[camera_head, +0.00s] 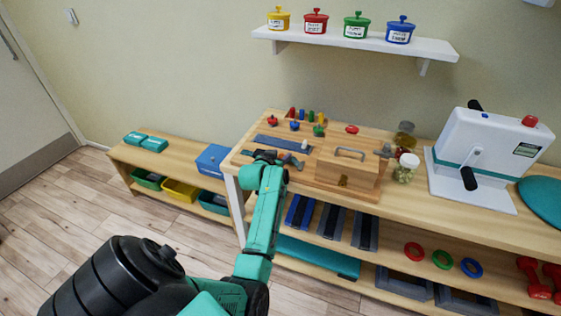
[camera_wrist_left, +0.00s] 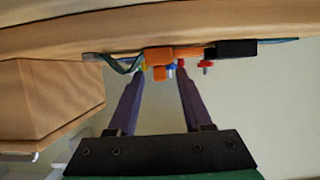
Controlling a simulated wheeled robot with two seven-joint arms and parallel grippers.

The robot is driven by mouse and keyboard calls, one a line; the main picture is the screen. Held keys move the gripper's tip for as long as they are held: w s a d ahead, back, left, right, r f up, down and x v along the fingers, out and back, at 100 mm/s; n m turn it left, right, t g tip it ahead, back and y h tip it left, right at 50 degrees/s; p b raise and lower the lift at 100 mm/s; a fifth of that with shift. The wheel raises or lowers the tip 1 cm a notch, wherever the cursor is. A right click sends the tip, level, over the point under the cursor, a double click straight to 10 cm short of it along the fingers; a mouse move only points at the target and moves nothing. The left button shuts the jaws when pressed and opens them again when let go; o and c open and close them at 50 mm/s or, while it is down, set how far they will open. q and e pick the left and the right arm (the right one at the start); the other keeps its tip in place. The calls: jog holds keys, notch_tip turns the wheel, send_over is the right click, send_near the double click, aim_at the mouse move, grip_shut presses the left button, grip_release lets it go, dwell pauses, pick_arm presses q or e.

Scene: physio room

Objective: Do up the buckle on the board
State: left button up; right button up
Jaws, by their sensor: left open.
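In the head view, the board (camera_head: 246,152) lies at the left end of the wooden table, with a blue-grey strap (camera_head: 272,143) on it. My left gripper (camera_head: 282,160) is just in front of the strap, and the buckle is too small to make out there. In the left wrist view, an orange buckle part (camera_wrist_left: 172,53) and a black part (camera_wrist_left: 237,48) sit side by side; I cannot tell whether they are joined. My left gripper (camera_wrist_left: 160,70) is open, its fingertips just short of the orange part. My right gripper is out of view.
A wooden box (camera_head: 342,170) with a grey handle stands right of the gripper. Small coloured knobs and pegs (camera_head: 296,125) stand behind the strap. A jar (camera_head: 405,167) and a white machine (camera_head: 480,155) stand farther right. A blue box (camera_head: 212,160) sits on the lower bench at left.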

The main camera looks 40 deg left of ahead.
pick_arm(q)
jog(key=shift+r, duration=0.1)
grip_shut()
dwell(1.2)
